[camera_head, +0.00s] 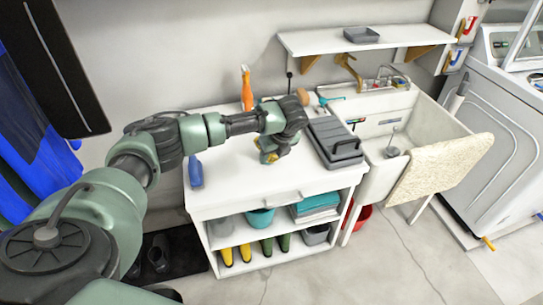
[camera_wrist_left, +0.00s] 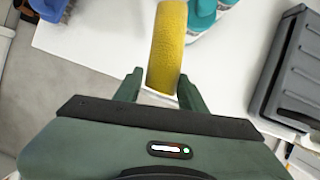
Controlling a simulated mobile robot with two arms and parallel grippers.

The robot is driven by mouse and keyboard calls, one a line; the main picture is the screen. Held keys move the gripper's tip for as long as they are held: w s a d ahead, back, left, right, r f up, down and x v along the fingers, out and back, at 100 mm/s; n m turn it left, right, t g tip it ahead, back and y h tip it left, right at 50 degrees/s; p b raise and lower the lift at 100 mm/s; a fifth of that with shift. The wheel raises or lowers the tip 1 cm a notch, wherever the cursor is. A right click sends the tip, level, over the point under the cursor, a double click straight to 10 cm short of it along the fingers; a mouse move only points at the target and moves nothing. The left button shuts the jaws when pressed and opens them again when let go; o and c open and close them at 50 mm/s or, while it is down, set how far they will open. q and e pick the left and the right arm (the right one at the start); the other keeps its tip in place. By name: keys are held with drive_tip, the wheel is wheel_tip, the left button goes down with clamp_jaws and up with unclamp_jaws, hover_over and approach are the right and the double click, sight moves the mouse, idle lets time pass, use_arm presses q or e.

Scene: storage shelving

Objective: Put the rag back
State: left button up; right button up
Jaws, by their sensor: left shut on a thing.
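My left gripper (camera_head: 271,154) is over the white cabinet top (camera_head: 228,178). In the left wrist view its fingers (camera_wrist_left: 160,92) are shut on a long, rounded yellow thing (camera_wrist_left: 167,45). It has a soft-looking, cloth-like surface, and I cannot tell for sure that it is the rag. In the head view only a small part of it shows below the gripper, and I cannot tell whether it touches the top. A beige textured cloth (camera_head: 440,168) hangs over the sink's front edge. Folded teal cloths (camera_head: 316,205) lie on the cabinet's upper shelf. My right gripper is not in view.
An orange bottle (camera_head: 246,90), a blue bottle (camera_head: 196,172) and a grey toolbox (camera_head: 334,142) stand on the cabinet top. Teal items (camera_wrist_left: 203,18) are just beyond the yellow thing. A wall shelf (camera_head: 395,37) with a grey tray (camera_head: 361,35) is above.

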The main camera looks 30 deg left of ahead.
use_arm(q)
drive_tip(key=shift+f, duration=0.3)
drive_tip(key=shift+f, duration=0.1)
drive_tip(key=shift+f, duration=0.4)
drive_tip(key=shift+f, duration=0.1)
drive_tip(key=o, duration=1.3)
drive_tip(key=shift+o, duration=0.2)
